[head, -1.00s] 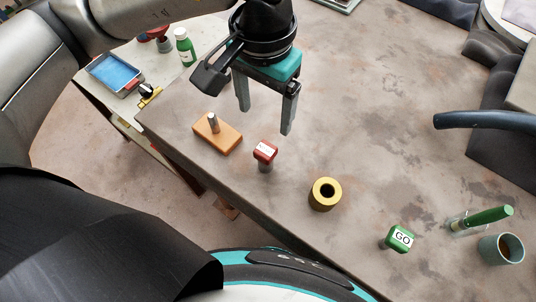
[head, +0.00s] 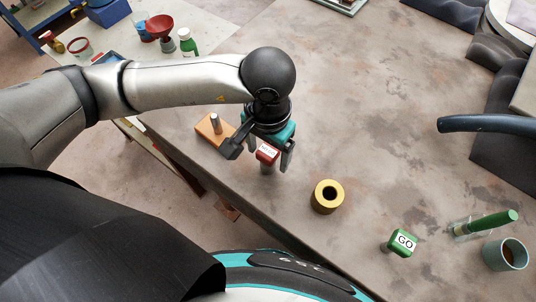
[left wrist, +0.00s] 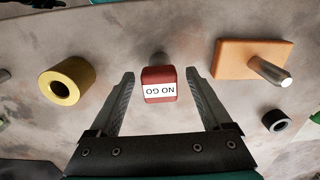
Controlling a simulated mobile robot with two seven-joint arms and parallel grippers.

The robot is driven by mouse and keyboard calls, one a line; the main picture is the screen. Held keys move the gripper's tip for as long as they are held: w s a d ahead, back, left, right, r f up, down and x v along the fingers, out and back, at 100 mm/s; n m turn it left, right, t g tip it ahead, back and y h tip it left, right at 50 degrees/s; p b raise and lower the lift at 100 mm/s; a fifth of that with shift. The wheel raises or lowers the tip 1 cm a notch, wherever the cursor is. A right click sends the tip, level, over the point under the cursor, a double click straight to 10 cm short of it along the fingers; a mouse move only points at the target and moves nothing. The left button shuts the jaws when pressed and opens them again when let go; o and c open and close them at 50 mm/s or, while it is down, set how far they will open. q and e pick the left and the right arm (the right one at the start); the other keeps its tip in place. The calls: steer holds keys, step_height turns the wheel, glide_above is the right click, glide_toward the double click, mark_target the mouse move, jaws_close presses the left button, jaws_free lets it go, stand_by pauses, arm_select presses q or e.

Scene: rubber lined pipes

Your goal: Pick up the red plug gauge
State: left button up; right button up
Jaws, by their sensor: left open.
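The red plug gauge (head: 267,153) has a red block head with a white label and a grey pin below it. It stands upright on the table. In the left wrist view the gauge (left wrist: 159,86) reads "NO GO" and lies between the fingers of my left gripper (left wrist: 160,95). A gap shows on each side of the red head, so the fingers are open and apart from it. In the head view my left gripper (head: 268,158) is lowered around the gauge and partly overlaps it. My right gripper is not in view.
An orange block with a metal pin (head: 213,127) stands close to the left. The middle of the table (head: 390,120) is clear.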

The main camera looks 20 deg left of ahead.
arm_select(q)
steer(key=shift+f, duration=0.1)
steer(key=shift+c, duration=0.3)
jaws_close()
stand_by(0.4)
